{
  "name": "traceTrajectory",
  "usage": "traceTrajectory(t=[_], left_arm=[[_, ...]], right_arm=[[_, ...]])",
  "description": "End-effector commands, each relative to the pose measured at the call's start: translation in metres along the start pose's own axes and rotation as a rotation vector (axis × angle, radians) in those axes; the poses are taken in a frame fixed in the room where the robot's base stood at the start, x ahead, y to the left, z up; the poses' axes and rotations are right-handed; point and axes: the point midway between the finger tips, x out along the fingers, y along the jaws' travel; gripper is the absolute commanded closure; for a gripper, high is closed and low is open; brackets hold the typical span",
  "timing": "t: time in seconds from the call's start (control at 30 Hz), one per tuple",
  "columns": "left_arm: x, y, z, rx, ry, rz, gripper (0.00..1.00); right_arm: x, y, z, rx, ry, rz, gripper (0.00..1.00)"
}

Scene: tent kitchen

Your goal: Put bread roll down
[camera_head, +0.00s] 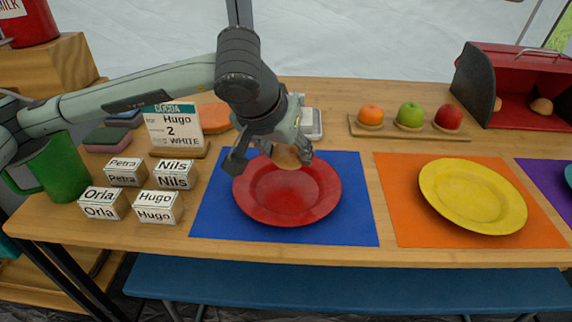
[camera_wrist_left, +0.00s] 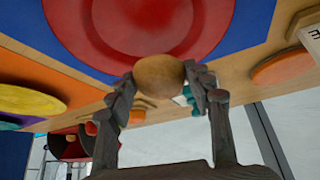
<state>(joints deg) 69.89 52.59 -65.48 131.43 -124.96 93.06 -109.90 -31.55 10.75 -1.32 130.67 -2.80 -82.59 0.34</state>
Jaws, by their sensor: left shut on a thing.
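My left gripper (camera_head: 271,151) is shut on a tan bread roll (camera_head: 287,157) above the far part of a red plate (camera_head: 287,206). The plate lies on a blue mat (camera_head: 357,226). In the left wrist view the roll (camera_wrist_left: 158,78) sits between the two fingertips of the left gripper (camera_wrist_left: 160,82), overlapping the edge of the red plate (camera_wrist_left: 140,22). I cannot tell whether the roll touches the plate. My right gripper is not in view.
Name boxes (camera_head: 156,206), a green mug (camera_head: 58,166) and a Hugo card (camera_head: 174,127) stand at the left. A yellow plate (camera_head: 472,196) lies on an orange mat (camera_head: 400,222). Fruit stands on a wooden holder (camera_head: 388,130) behind. An open red bread box (camera_head: 515,85) stands back right.

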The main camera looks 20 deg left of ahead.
Motion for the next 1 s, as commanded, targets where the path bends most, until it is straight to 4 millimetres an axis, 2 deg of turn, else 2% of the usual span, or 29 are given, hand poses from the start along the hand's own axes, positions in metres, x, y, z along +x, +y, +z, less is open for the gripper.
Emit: traceTrajectory(t=[0.33,0.67,0.9,0.93,1.0], left_arm=[[0.034,-0.001,0.020,0.000,-0.001,-0.001,0.64],[0.036,-0.001,0.021,0.000,0.001,0.000,0.64],[0.038,-0.001,0.022,0.000,0.001,0.000,0.64],[0.038,-0.001,0.022,0.000,0.001,0.000,0.48],[0.037,-0.001,0.022,0.000,0.001,0.000,0.39]], right_arm=[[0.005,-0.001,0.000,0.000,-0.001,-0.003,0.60],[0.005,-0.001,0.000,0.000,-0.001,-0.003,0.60],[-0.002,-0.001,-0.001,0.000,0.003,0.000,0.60],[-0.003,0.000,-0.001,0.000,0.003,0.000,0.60],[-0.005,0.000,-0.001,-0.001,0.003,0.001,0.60]])
